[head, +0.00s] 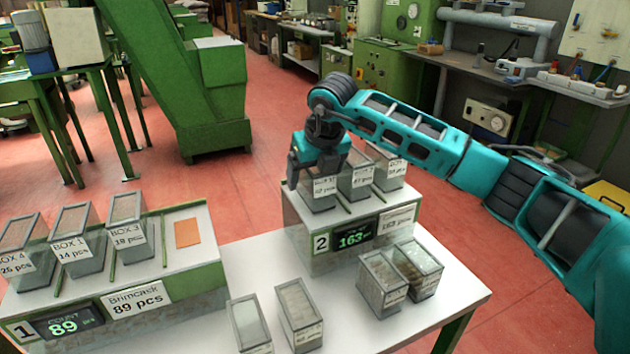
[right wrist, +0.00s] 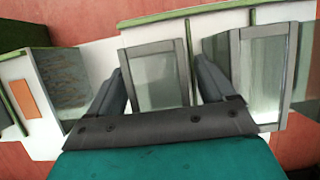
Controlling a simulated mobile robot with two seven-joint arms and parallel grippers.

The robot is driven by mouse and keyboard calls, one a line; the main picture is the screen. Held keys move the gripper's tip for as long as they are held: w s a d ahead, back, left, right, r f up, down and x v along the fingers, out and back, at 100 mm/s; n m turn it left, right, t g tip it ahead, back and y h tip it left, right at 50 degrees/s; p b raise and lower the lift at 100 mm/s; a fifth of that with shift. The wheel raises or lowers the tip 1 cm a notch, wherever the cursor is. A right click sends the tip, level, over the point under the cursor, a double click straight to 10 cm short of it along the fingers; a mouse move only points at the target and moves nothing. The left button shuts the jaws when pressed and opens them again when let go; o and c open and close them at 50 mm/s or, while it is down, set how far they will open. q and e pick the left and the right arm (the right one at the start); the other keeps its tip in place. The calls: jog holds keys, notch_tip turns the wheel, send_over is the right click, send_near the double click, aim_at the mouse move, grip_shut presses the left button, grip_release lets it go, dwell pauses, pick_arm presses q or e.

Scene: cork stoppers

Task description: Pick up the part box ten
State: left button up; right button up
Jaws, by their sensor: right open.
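My right gripper (head: 315,168) is over the left box (head: 320,200) of the row on stand 2. The number on that box's label is too small to read surely, so I cannot tell whether it is box ten. In the right wrist view my right gripper (right wrist: 158,68) is open, with one finger on each side of a clear-topped grey-framed box (right wrist: 156,80). I cannot tell whether the fingers touch it. A neighbouring box (right wrist: 262,75) stands close to the right finger. My left gripper is in neither view.
Stand 2 (head: 300,238) displays 163 and holds two more boxes (head: 355,180) (head: 388,172). Several loose boxes stand on the white table (head: 345,325). Stand 1 (head: 190,270), displaying 89, holds several boxes and an orange card (head: 187,233). Green dividers separate boxes.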

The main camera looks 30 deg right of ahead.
jog(key=c, duration=1.1)
jog(key=shift+r, duration=0.15)
jog(key=shift+c, duration=0.3)
